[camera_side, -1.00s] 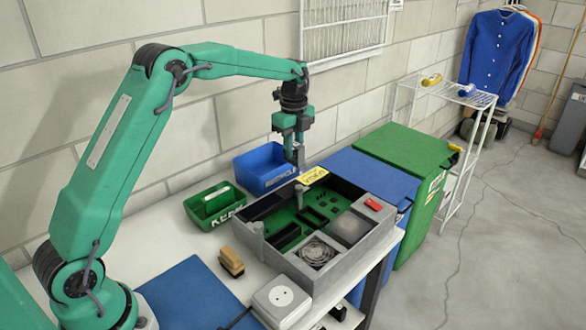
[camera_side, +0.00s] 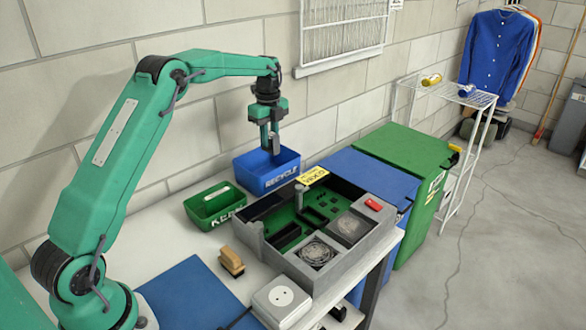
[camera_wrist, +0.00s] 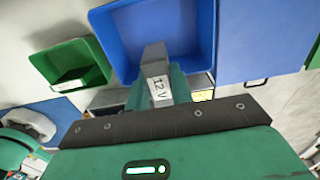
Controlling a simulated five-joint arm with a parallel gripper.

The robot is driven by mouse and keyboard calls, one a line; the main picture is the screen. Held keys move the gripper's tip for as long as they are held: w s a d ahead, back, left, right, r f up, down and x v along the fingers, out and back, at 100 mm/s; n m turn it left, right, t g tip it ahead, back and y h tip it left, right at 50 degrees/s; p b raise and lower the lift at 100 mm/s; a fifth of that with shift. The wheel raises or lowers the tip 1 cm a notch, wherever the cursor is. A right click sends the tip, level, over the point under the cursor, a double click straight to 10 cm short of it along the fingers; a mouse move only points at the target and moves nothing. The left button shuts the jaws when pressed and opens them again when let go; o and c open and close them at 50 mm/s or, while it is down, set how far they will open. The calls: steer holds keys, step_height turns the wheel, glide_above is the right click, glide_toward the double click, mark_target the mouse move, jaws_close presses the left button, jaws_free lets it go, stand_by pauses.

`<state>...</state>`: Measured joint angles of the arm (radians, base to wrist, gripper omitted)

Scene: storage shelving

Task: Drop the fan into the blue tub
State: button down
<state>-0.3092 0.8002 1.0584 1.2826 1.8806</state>
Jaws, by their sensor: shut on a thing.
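The blue tub (camera_side: 281,183), marked RECYCLE, stands on the bench against the wall; it also shows in the wrist view (camera_wrist: 205,45). My gripper (camera_side: 270,138) is shut on a grey slab-like part (camera_wrist: 154,58) with a white label reading 12 V. The part hangs above the tub, and its lower end is close to the tub's opening. Only its edge and label show, so I cannot tell for certain that it is the fan. A round fan-like grille (camera_side: 318,252) shows in the open grey case (camera_side: 350,263).
A green tub (camera_side: 205,221) stands left of the blue one. A yellow tag (camera_side: 313,175) stands at the case's back edge. A brown brush-like block (camera_side: 232,262) and a white box (camera_side: 281,301) lie in front. Blue and green bins (camera_side: 405,147) stand beyond the bench.

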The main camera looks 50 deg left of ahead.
mark_target(270, 149)
steer(key=shift+f, duration=2.5)
steer(key=c, duration=1.1)
jaws_free()
steer(key=shift+c, duration=0.2)
steer(key=shift+r, duration=0.15)
step_height(270, 149, up, 7)
steer(key=shift+r, duration=0.3)
